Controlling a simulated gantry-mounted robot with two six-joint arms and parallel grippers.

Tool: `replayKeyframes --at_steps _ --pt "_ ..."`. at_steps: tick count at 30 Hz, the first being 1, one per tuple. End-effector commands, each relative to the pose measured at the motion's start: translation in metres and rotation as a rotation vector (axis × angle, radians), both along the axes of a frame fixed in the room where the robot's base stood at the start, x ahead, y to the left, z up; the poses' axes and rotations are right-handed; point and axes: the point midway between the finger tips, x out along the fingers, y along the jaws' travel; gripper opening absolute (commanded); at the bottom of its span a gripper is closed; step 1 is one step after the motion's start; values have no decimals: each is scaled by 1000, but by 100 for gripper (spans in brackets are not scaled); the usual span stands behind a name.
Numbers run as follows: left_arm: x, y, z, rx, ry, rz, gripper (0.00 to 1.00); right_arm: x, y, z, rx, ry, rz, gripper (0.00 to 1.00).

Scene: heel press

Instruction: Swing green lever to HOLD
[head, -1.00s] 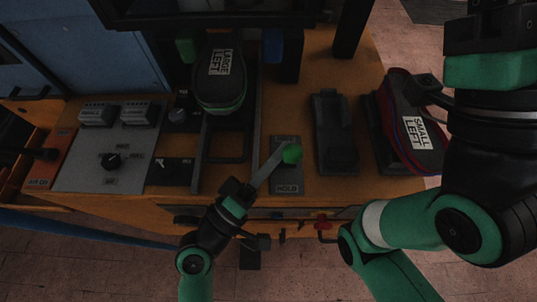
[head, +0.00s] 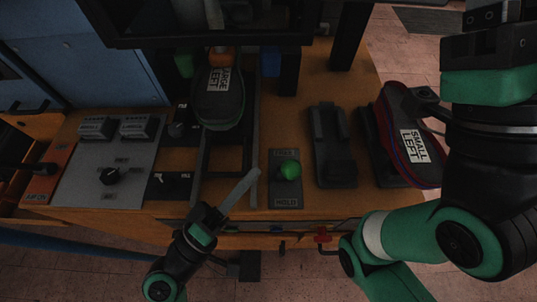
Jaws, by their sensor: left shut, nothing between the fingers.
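The green lever's round knob (head: 289,170) stands over the middle of a dark plate (head: 284,189) with HOLD lettered at its near edge. From above the knob hides most of the lever's stem, so its tilt is hard to tell. My left gripper (head: 256,174) is shut and empty. Its long pale fingers point up and right, and their tips end left of the knob, apart from it. My right arm (head: 466,205) fills the right side. Its fingers cannot be made out clearly near the shoe there.
A shoe labelled LARGE LEFT (head: 218,103) sits under the press frame. A shoe labelled SMALL LEFT (head: 415,135) stands at the right, beside an empty black holder (head: 333,150). A panel with a dial (head: 110,176) is at the left. A red handle (head: 322,237) hangs at the front edge.

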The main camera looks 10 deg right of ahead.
Motion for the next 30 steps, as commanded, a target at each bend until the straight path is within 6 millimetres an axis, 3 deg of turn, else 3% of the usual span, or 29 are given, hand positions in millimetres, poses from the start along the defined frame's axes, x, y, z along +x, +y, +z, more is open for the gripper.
replayKeyframes --at_steps 6,25,28,30 --pt "-16 23 -7 0 -1 2 0 0 0 2 0 0 0 46" --pt "-18 25 -8 0 -1 0 0 0 0 2 0 0 0 46" --pt "-17 25 7 -1 -12 0 0 0 0 13 0 1 0 46" --pt "-12 24 36 -2 -53 -1 0 0 0 25 0 0 0 46"
